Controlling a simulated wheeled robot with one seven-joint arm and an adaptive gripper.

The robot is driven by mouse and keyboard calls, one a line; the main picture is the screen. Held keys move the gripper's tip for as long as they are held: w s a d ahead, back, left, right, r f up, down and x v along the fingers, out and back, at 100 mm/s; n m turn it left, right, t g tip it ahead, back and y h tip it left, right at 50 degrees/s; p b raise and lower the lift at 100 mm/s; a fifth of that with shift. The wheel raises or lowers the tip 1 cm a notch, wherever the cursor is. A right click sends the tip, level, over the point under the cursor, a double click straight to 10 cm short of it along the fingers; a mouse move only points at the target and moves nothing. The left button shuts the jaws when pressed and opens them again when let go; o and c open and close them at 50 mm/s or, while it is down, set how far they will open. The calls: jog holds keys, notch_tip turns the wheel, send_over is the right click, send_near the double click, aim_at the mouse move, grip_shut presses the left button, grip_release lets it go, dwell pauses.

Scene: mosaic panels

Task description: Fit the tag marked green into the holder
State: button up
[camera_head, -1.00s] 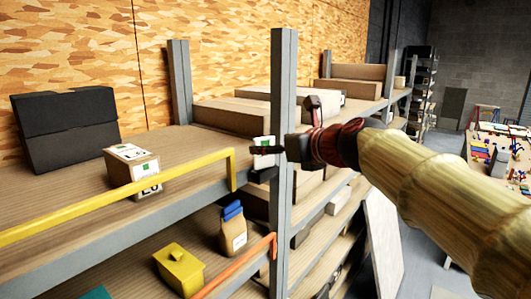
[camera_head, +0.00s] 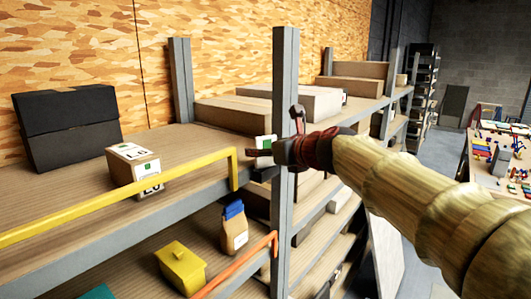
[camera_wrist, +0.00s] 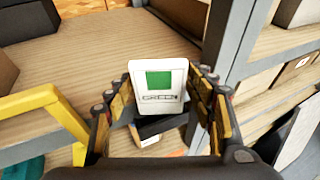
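The green tag, a white card with a green square and dark lettering, stands between the fingers of my gripper (camera_wrist: 160,95) in the wrist view (camera_wrist: 145,94). The fingertips lie close along its left and right edges, and it appears gripped by them. A dark block (camera_wrist: 158,126), apparently the holder, shows below the tag, set at a different angle. Whether the tag's lower edge touches it cannot be told. In the head view the tag (camera_head: 266,142) is small beside the grey post, and my gripper (camera_head: 268,153) reaches in from the right, partly covering it.
A yellow rail (camera_head: 110,200) runs along the shelf's front edge, left of my gripper. The grey post (camera_head: 284,85) stands close by. A labelled carton (camera_head: 125,172) and a black box (camera_head: 68,125) sit on the upper shelf, with bare board between them and the post.

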jog(key=c, duration=0.6)
jog(key=shift+c, duration=0.5)
jog(key=shift+r, duration=0.2)
